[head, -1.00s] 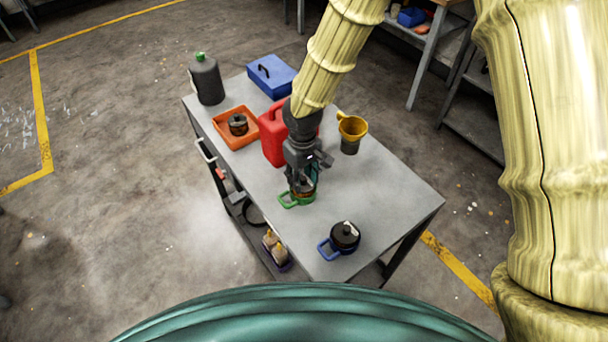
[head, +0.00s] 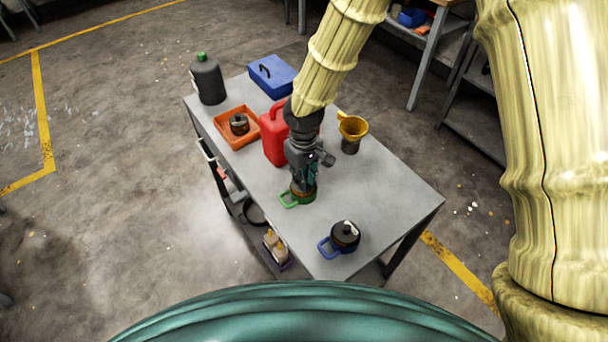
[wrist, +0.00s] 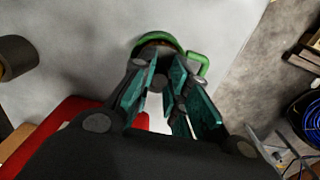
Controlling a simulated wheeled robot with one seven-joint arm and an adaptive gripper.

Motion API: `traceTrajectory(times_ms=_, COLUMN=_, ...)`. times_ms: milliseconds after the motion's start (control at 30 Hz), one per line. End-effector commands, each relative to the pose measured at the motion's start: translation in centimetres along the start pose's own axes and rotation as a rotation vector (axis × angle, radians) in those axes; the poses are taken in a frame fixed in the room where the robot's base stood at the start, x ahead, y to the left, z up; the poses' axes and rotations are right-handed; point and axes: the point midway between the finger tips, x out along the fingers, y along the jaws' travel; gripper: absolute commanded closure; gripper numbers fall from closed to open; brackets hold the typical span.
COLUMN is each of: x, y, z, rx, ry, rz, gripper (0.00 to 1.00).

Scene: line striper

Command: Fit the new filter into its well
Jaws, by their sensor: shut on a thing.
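A green ring-shaped holder with a side handle (head: 287,200) stands on the cart top, near its front edge; it also shows in the wrist view (wrist: 198,64). A small brown-orange round part, which looks like the filter (head: 303,196), is at the ring under my fingers. My gripper (head: 303,188) points down over the ring and is shut on this part. In the wrist view my teal fingers (wrist: 167,75) reach to the ring's near side and hide much of it. I cannot tell how deep the part sits.
A red jerrycan (head: 273,140) stands close behind my gripper. A yellow funnel (head: 352,127) is to the right, a blue-handled dark pot (head: 345,235) nearer right. An orange tray (head: 222,128) holds a dark round part (head: 239,124). Bare cart top (head: 395,190) lies right.

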Motion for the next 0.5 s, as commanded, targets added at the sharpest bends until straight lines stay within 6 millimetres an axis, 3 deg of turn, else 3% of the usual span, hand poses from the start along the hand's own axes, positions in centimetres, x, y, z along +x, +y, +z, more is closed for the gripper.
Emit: traceTrajectory(times_ms=500, x=-0.84, y=0.01, z=0.0, rx=0.0, ry=0.0, rz=0.0, gripper=1.0)
